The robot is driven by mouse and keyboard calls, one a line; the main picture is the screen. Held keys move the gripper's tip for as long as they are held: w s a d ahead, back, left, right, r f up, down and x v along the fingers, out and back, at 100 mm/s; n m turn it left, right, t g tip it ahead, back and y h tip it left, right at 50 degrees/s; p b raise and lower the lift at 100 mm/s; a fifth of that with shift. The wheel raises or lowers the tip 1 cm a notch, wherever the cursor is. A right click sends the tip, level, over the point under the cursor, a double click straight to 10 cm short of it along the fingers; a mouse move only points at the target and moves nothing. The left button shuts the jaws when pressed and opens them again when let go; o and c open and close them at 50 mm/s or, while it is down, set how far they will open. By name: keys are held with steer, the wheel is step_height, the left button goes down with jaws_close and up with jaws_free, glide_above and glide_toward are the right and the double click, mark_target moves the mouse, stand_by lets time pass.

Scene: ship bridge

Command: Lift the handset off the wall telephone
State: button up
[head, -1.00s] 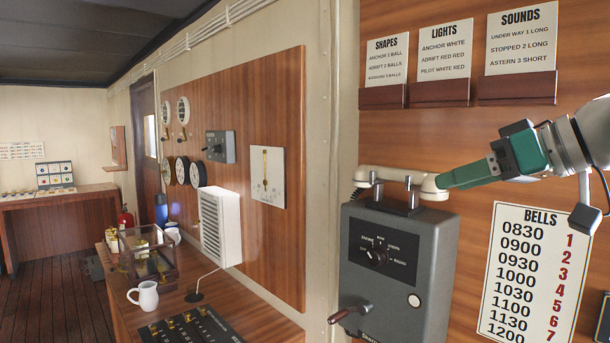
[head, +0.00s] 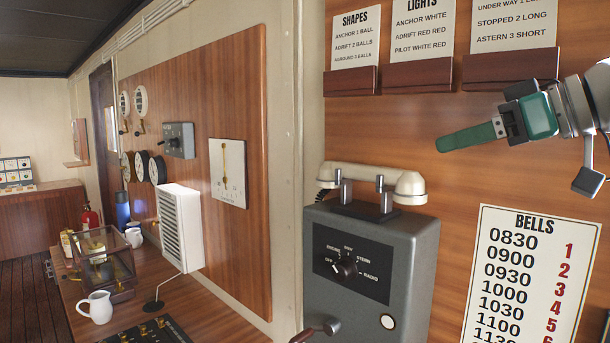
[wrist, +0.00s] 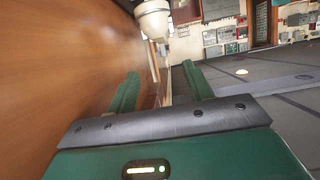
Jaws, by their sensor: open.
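The cream handset (head: 372,180) rests across the metal cradle posts on top of the grey wall telephone (head: 370,270). A coiled cord shows at its left end. My green gripper (head: 440,146) is to the right of the handset and a little above it in the head view, apart from it. In the wrist view the two green fingers of my gripper (wrist: 160,90) are spread with nothing between them. One rounded end of the handset (wrist: 153,18) shows ahead at the top of that view, beyond the fingertips.
A bells chart (head: 525,275) is on the wood wall right of the telephone. Sign cards in wooden holders (head: 428,76) are above. A white louvred box (head: 180,228) stands there.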

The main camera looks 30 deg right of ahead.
glide_toward(378, 167)
steer(key=x, duration=0.3)
steer(key=shift+w+a+r, duration=0.1)
steer(key=shift+w+r, duration=0.05)
steer(key=shift+w, duration=0.2)
steer(key=shift+x, duration=3.1)
steer(key=shift+w, duration=0.1)
jaws_close()
